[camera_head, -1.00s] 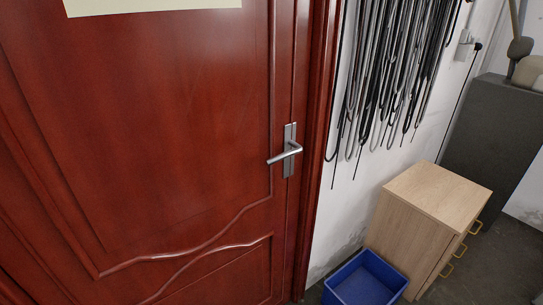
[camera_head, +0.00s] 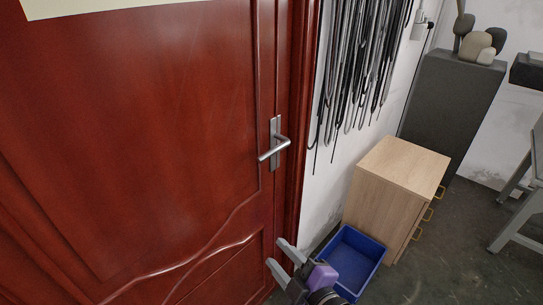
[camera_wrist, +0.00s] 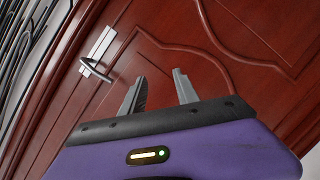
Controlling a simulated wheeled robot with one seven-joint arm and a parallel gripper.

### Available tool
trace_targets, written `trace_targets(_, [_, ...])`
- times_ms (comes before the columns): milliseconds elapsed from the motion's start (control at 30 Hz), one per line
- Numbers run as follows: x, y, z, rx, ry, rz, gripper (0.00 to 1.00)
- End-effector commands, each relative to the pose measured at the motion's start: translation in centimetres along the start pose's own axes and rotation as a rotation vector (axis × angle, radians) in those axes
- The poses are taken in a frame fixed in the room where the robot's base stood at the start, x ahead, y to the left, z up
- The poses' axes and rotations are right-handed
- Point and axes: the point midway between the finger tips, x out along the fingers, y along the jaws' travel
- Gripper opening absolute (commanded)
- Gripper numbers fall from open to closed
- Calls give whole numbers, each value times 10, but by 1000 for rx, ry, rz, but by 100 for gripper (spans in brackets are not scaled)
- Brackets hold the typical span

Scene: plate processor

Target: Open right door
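A dark red panelled door (camera_head: 150,130) fills the left half of the head view and looks closed in its frame. Its silver lever handle (camera_head: 274,149) sits on an upright plate near the right edge of the door, with the lever pointing left. My gripper (camera_head: 279,252) shows at the bottom of the head view, below the handle and apart from it. Its two grey fingers are spread with nothing between them. In the wrist view the fingers (camera_wrist: 158,90) point toward the door, and the handle (camera_wrist: 96,69) lies beyond them to the upper left, untouched.
A blue bin (camera_head: 350,262) stands on the floor close to my gripper's right. A wooden drawer cabinet (camera_head: 385,190) is behind it. Black and grey cables (camera_head: 358,75) hang on the wall right of the door frame. Open floor (camera_head: 455,255) lies at the right.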

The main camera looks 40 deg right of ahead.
Motion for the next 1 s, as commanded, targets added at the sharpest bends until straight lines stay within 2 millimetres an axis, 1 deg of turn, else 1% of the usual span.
trace_targets(33, [19,24,-5,-73,-7,26,37])
trace_targets(100, [41,49,-7,-186,-23,39,37])
trace_targets(167, [58,72,-8,-283,-37,49,37])
trace_targets(200, [68,88,-10,-345,-47,54,37])
trace_targets(267, [81,110,-10,-433,-61,59,37])
trace_targets(300, [88,124,-11,-488,-71,63,37])
trace_targets(400, [101,153,-12,-601,-90,66,37])
trace_targets(433, [104,160,-12,-628,-95,65,37])
trace_targets(500, [108,172,-12,-678,-104,64,37])
trace_targets(600, [112,182,-13,-720,-110,62,37])
trace_targets(767, [126,186,-11,-734,-113,61,37])
trace_targets(1000, [162,189,-9,-732,-112,60,37])
